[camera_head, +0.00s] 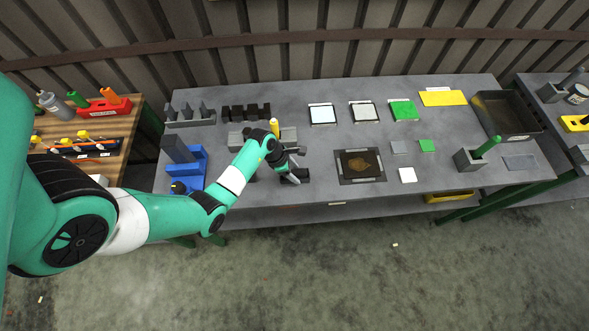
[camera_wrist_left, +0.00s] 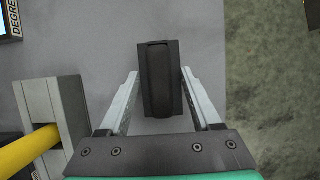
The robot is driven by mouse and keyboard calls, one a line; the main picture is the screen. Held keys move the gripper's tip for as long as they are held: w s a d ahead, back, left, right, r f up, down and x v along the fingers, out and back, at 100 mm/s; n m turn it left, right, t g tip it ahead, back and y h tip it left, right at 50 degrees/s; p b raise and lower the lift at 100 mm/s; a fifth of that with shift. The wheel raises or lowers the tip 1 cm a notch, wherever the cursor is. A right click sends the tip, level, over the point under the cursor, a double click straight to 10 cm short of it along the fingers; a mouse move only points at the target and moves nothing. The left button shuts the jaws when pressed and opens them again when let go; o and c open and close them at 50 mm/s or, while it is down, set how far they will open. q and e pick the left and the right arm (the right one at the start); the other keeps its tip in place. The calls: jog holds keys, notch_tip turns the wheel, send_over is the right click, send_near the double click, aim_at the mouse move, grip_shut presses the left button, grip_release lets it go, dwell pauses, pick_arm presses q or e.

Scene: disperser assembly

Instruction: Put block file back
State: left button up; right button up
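My right gripper is not in view.
A blue stand (camera_head: 197,165) with a dark grey block stands at the table's left. A grey fixture (camera_head: 289,138) with a yellow handle (camera_head: 274,127) is behind my gripper. A framed dark plate (camera_head: 360,179) lies to the right. The grey table (camera_head: 450,170) has bare patches between its parts.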

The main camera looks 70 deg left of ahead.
pick_arm(q)
jog(key=shift+r, duration=0.3)
jog(key=p+v, duration=0.4)
jog(key=v, duration=0.7)
jog(key=shift+s+r, duration=0.2)
jog(key=shift+r, duration=0.1)
jog(key=shift+a, duration=0.1)
